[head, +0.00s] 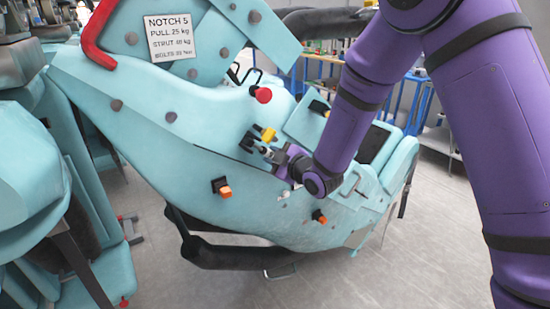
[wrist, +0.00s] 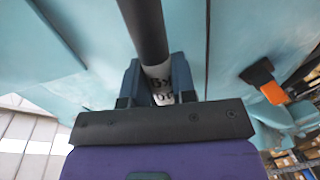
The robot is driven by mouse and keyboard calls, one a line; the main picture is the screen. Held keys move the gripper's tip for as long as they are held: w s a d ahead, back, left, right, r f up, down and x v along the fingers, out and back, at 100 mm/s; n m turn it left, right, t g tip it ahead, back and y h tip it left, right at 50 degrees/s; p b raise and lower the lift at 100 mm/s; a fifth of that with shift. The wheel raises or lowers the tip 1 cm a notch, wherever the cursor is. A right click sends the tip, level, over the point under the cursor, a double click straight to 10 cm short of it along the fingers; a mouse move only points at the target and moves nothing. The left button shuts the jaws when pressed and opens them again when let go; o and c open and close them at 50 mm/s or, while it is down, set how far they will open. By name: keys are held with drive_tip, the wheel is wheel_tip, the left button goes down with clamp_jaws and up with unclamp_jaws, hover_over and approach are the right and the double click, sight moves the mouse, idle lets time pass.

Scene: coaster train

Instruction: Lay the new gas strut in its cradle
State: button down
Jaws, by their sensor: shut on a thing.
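My gripper (head: 266,151) is beside the pale teal body of the coaster car (head: 190,125) in the head view. In the wrist view its two fingers (wrist: 157,84) are shut on a dark cylinder with a pale, lettered band, which looks like the gas strut (wrist: 145,28). The strut runs from between the fingers to the top edge of that view, close to the teal surface. In the head view the strut is too small and too covered by my gripper to make out clearly. I cannot pick out the cradle for certain in either view.
A yellow-tipped fitting (head: 268,134) is close to my gripper. A red knob (head: 263,95) and orange-tipped black fittings (head: 222,188) stick out of the car. A sign (head: 172,37) reads "NOTCH 5". A red curved bar (head: 95,45) is at upper left. Grey floor (head: 340,285) is clear below.

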drive_tip(key=shift+w+a, duration=0.2)
drive_tip(key=shift+w, duration=0.05)
drive_tip(key=c, duration=0.8)
unclamp_jaws()
drive_tip(key=shift+c, duration=0.2)
drive_tip(key=shift+d, duration=0.1)
drive_tip(key=v, duration=1)
drive_tip(key=shift+s+d, duration=0.25)
drive_tip(key=shift+s, duration=0.05)
